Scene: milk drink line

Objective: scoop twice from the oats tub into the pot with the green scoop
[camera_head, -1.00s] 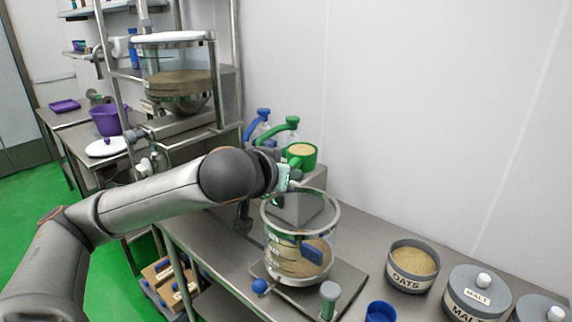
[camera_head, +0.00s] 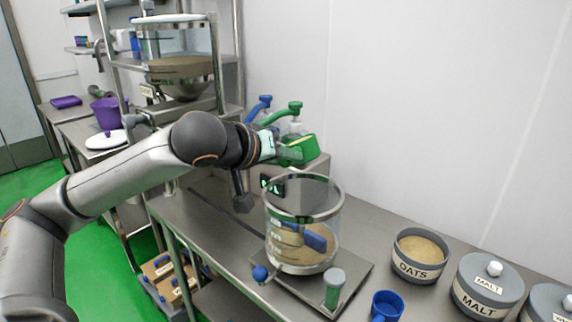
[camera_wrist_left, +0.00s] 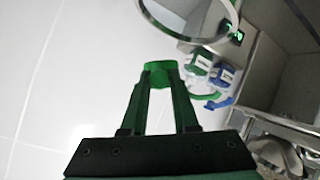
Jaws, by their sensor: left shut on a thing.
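My left gripper (camera_head: 282,150) is shut on the green scoop (camera_head: 306,149) and holds it above and behind the pot, near the wall. The scoop is tilted; a pale yellowish patch shows on it, but its contents are unclear. In the left wrist view the scoop (camera_wrist_left: 160,75) sits between the fingertips. The clear pot (camera_head: 338,222) has a steel rim and holds a tan layer. The pot's rim also shows in the left wrist view (camera_wrist_left: 178,36). The open grey oats tub (camera_head: 417,269), nearly full of tan oats, stands to the right. My right gripper is out of view.
Blue-topped (camera_head: 262,101) and green-topped bottles (camera_head: 292,107) stand behind the scoop. A steel box with a display (camera_head: 273,186) is behind the pot. A blue cup (camera_head: 386,305) and lidded malt tub (camera_head: 487,285) stand at right. The wall is close behind.

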